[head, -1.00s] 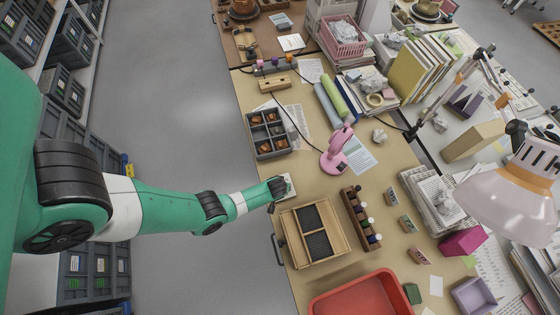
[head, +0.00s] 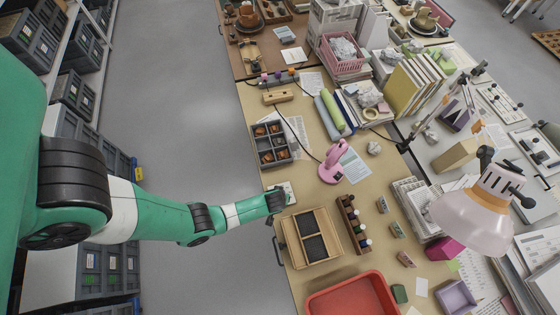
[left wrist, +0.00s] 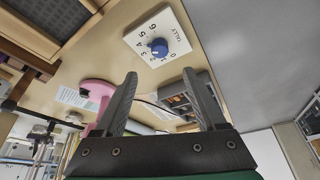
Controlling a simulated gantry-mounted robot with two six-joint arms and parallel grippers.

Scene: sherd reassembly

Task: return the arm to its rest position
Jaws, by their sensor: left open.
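My left arm reaches in from the left in the head view, and its gripper (head: 277,201) is at the near-left edge of the table. In the left wrist view the two fingers (left wrist: 160,84) stand apart with nothing between them. A white tally plate (head: 288,188) with a dial lies just beyond the gripper. In the left wrist view the plate (left wrist: 174,33) shows a blue knob (left wrist: 157,47) and printed numbers, and the fingers look clear of it. My right gripper is not in view.
A wooden tray with dark panels (head: 335,232) lies close beside the gripper. A grey compartment box (head: 271,144) holds brown sherds. A pink lamp (head: 331,172), a bottle rack (head: 350,221) and a red tray (head: 384,281) stand on the table. Open floor (head: 200,130) lies left.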

